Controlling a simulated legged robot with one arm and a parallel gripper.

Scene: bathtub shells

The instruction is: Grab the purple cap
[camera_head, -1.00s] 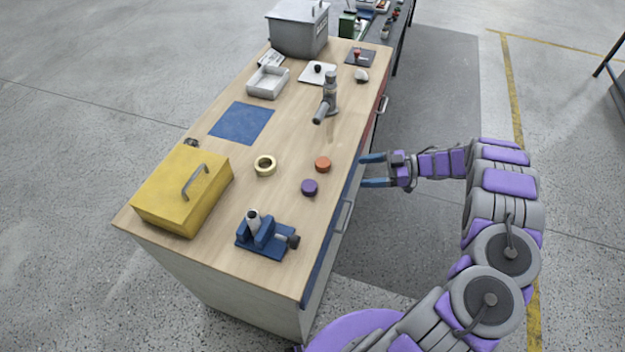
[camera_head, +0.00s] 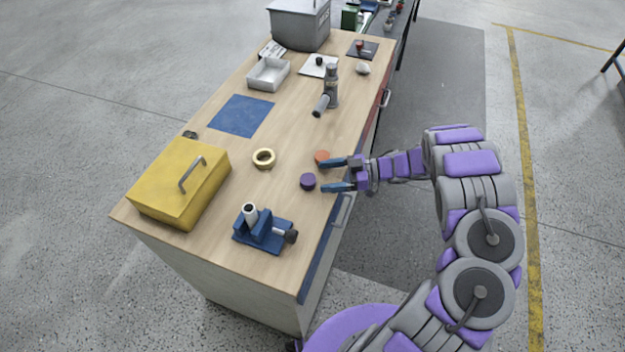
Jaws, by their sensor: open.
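The purple cap (camera_head: 308,181) is a small dark purple disc lying on the wooden bench top (camera_head: 290,125), near its right edge. My gripper (camera_head: 328,175) is open and empty, with blue fingers pointing left. It is at the right edge of the bench, just to the right of the purple cap, and the cap is apart from the fingers. An orange cap (camera_head: 321,157) lies just beyond the purple one. The upper finger's tip is close to the orange cap and overlaps it in the picture; I cannot tell whether they touch.
A blue vise (camera_head: 262,232) stands in front of the purple cap. A grey upright tool (camera_head: 330,90) stands behind. The wood around the purple cap's left side is clear.

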